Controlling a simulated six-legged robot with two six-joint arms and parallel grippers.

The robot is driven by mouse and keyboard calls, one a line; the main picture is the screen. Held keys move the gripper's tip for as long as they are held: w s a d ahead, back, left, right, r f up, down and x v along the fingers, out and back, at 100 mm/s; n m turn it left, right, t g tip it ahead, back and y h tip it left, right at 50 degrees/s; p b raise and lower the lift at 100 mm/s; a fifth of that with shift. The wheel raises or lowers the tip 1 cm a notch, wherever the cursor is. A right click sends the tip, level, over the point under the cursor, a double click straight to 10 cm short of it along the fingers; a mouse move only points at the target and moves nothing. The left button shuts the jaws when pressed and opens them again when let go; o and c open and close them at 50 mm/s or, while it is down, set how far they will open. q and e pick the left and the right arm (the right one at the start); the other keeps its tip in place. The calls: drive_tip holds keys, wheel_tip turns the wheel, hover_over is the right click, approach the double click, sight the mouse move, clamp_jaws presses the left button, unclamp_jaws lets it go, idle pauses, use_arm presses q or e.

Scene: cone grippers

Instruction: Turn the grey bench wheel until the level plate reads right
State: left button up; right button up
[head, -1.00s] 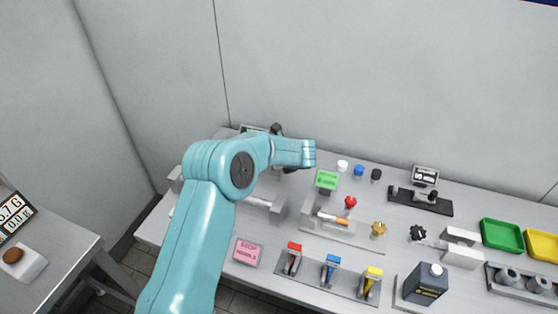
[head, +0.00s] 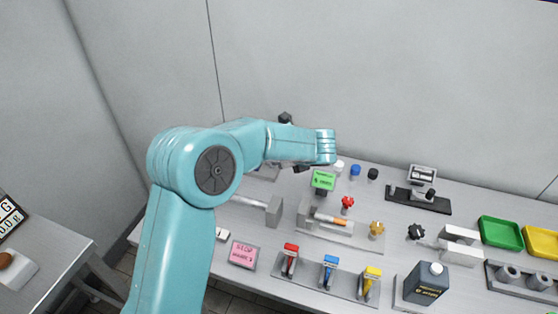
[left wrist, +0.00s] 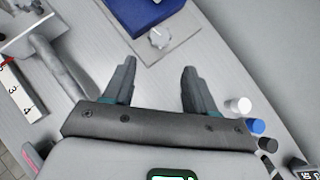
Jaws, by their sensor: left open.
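My left gripper (left wrist: 158,85) is open and empty in the left wrist view, its two dark fingers apart above the bench. Beyond the fingertips, a small grey round knob (left wrist: 160,38) sits on a pale plate beside a blue box; I cannot tell whether it is the bench wheel. A white plate with numbers and a red edge (left wrist: 15,88) lies at the left; I cannot tell whether it is the level plate. In the head view my left arm hides the bench's back left part and most of its gripper. My right gripper is not in view.
White (left wrist: 238,106), blue (left wrist: 256,126) and black caps stand right of the gripper. A grey block with a rod (head: 274,210) stands below my forearm. A green sign (head: 323,180), red knob (head: 347,202), coloured levers (head: 330,265) and a dark bottle (head: 425,284) crowd the bench.

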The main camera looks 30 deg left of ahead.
use_arm(q)
drive_tip(key=shift+v, duration=2.15)
